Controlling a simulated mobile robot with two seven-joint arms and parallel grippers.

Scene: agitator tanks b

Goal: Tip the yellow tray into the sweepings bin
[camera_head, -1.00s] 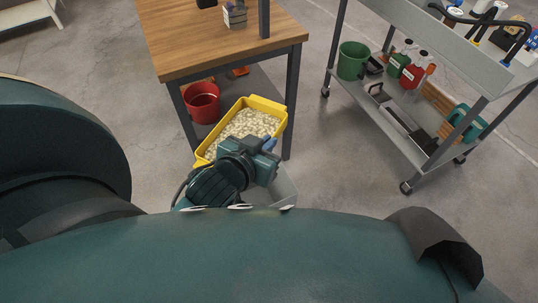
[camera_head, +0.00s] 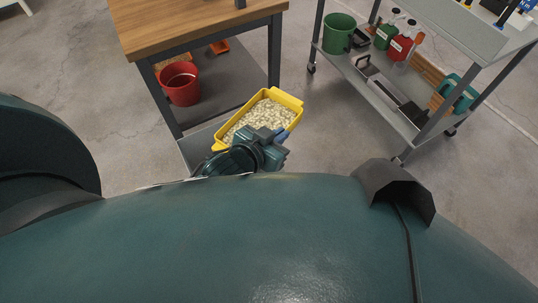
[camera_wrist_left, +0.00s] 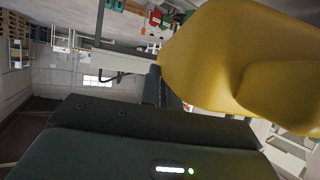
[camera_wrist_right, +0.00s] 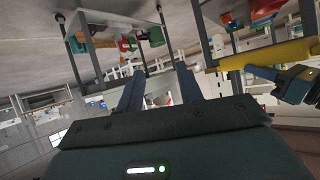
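The yellow tray (camera_head: 223,141), full of pale granules, is held up near the centre of the head view. My left gripper (camera_head: 283,135) is at its near right side and appears shut on its edge. In the left wrist view the tray (camera_wrist_left: 215,60) fills the upper right, against the fingers. A grey open box (camera_head: 196,152), apparently the sweepings bin, shows below and left of the tray; the rest is hidden by the tray and my body. My right gripper (camera_wrist_right: 160,70) is open and empty in its wrist view, apart from the tray (camera_wrist_right: 275,57).
A wooden-topped table (camera_head: 180,30) stands behind, with a red bucket (camera_head: 180,84) on its lower shelf. A grey trolley (camera_head: 385,110) at right carries a green bucket (camera_head: 339,34), bottles and tools. Open floor lies between table and trolley.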

